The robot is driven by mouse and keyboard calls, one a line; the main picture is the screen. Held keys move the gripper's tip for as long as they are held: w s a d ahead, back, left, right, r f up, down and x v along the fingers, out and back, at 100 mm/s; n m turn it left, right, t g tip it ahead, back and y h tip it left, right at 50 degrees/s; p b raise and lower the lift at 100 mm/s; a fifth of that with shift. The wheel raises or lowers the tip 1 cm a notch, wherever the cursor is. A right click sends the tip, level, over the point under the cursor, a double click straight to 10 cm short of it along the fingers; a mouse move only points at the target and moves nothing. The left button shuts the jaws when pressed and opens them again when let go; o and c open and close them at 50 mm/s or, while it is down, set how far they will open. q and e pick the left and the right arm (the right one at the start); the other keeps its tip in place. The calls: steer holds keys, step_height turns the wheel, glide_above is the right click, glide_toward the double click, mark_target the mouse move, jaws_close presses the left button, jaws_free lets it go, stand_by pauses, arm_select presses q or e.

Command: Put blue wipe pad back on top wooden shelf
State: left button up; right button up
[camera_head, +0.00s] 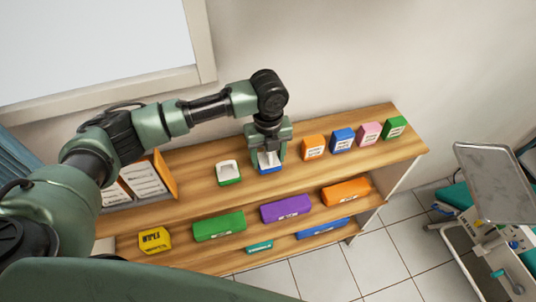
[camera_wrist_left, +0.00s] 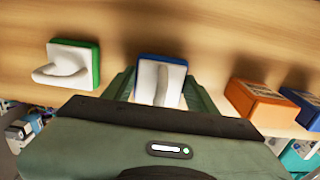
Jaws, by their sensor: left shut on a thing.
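The blue wipe pad (camera_head: 270,170) has a white upper part and a blue edge. It is at the top wooden shelf (camera_head: 200,188), between a green-edged white pad (camera_head: 228,173) and an orange box (camera_head: 313,147). My left gripper (camera_head: 268,158) points down over the blue wipe pad and is shut on it, one finger on each side. In the left wrist view the blue wipe pad (camera_wrist_left: 160,82) shows between the fingers. I cannot tell whether its underside touches the shelf. My right gripper is not in view.
Blue (camera_head: 342,140), pink (camera_head: 368,133) and green (camera_head: 395,128) boxes stand to the right on the top shelf. A paper holder (camera_head: 145,180) stands at its left. Lower shelves hold yellow, green, purple and orange packs. A metal tray (camera_head: 497,180) is at far right.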

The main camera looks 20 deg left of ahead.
arm_select(q)
steer(key=shift+f, duration=0.35)
steer(key=shift+f, duration=0.1)
steer(key=o, duration=1.3)
step_height(320, 180, up, 12)
steer(key=b, duration=0.4)
steer(key=shift+f, duration=0.15)
steer(key=shift+r, duration=0.3)
